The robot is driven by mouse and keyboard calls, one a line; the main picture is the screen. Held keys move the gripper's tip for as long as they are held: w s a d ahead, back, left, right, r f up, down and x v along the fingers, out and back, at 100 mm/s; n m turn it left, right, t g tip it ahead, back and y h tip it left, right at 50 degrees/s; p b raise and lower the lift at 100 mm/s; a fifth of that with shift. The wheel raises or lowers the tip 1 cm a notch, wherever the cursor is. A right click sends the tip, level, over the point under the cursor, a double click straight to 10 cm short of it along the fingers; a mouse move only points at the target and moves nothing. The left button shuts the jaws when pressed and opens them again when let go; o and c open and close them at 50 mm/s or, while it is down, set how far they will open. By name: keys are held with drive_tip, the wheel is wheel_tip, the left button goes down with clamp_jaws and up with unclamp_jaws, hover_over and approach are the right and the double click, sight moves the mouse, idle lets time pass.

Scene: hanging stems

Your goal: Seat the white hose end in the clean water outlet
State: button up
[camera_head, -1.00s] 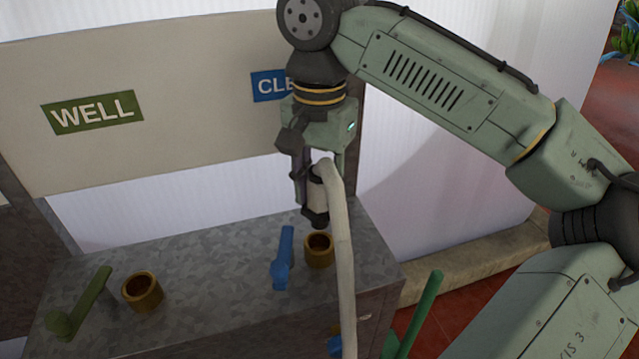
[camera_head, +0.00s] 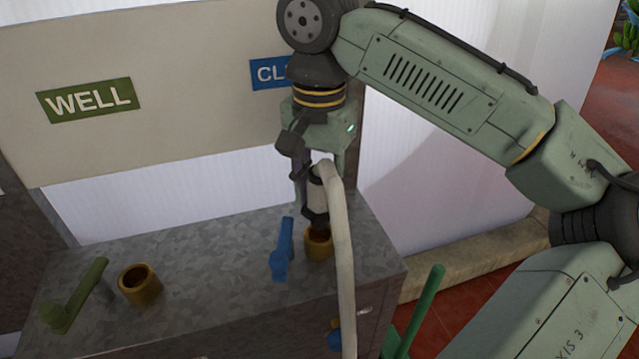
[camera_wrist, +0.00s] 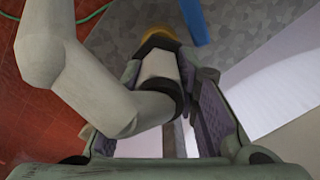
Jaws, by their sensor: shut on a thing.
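My gripper (camera_head: 311,192) is shut on the white hose end (camera_head: 317,195), which has a dark tip pointing down. The hose end also shows between the fingers in the wrist view (camera_wrist: 160,68). The clean water outlet (camera_head: 318,248) is the brass ring on the metal counter beside the blue lever, under the partly hidden blue sign (camera_head: 269,73). The dark tip is at the ring's mouth and overlaps its rim in the head view. How deep it sits, if at all, I cannot tell. The white hose (camera_head: 342,250) bends over and hangs down in front of the counter.
A blue lever (camera_head: 282,250) stands just left of the outlet. Another brass ring (camera_head: 140,285) and a green lever (camera_head: 75,295) are at the left, below the green WELL sign (camera_head: 90,106). A green handle (camera_head: 420,310) rises right of the metal counter (camera_head: 215,265).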

sight(319, 214)
drive_tip(key=shift+f, duration=0.1)
drive_tip(key=shift+f+b, duration=1.35)
drive_tip(key=shift+f, duration=1.1)
drive_tip(key=shift+f, duration=0.3)
drive_tip(key=o, duration=1.2)
drive_tip(key=shift+r, duration=0.1)
